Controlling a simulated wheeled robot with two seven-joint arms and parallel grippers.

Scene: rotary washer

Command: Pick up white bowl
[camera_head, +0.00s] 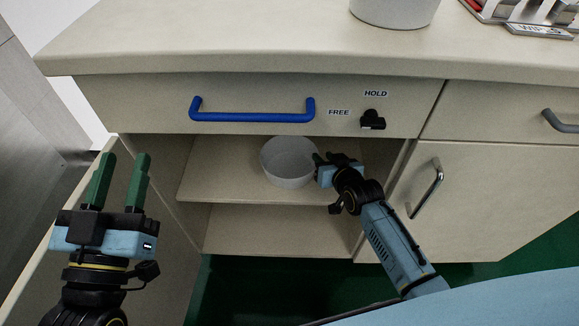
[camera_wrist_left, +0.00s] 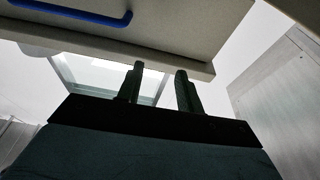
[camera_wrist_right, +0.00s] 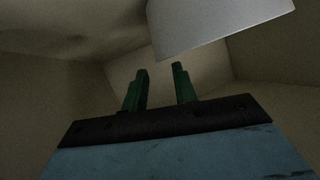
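A white bowl (camera_head: 289,162) stands upright on the upper shelf of the open cabinet in the head view. In the right wrist view its pale side (camera_wrist_right: 215,25) fills the top, above and beyond the fingertips. My right gripper (camera_head: 317,165) is at the bowl's right side, inside the cabinet; its fingers (camera_wrist_right: 160,88) stand apart with nothing between them in the right wrist view. Whether a finger touches the bowl cannot be told. My left gripper (camera_head: 121,178) is open and empty, pointing up at the left of the cabinet, and its fingers also show in the left wrist view (camera_wrist_left: 158,88).
The shelf (camera_head: 220,172) is clear left of the bowl. A drawer with a blue handle (camera_head: 252,117) and a black knob (camera_head: 372,120) is above the opening. A closed cabinet door with a metal handle (camera_head: 427,188) is at right. A white container (camera_head: 394,12) stands on the counter.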

